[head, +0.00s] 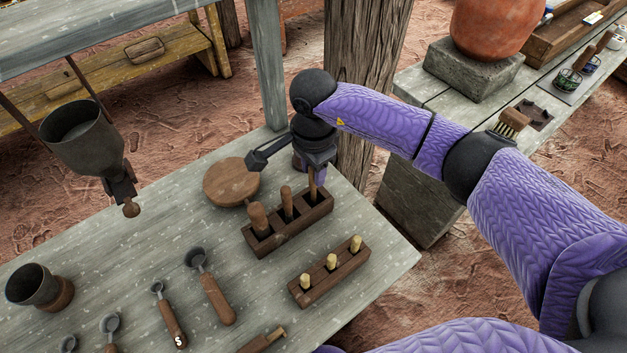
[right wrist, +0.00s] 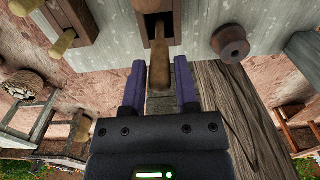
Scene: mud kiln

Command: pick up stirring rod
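A dark wooden rack (head: 290,226) on the grey table holds several upright wooden handles. The rearmost handle, seemingly the stirring rod (head: 312,184), stands in the far slot beneath my right gripper (head: 311,170). In the right wrist view the rod (right wrist: 183,80) reaches between the two purple fingers of the right gripper (right wrist: 160,85). The fingers are apart, with a visible gap on the left; the rod lies nearer the right finger. Whether it touches that finger is unclear. The rod's lower end is hidden in the rack. My left gripper is not in view.
A second block (head: 330,275) with pale pegs stands in front of the rack. A round wooden piece (head: 231,182) lies left of it. Spoons, including one wooden-handled spoon (head: 210,288), lie nearer. A thick wooden post (head: 362,80) rises behind the table.

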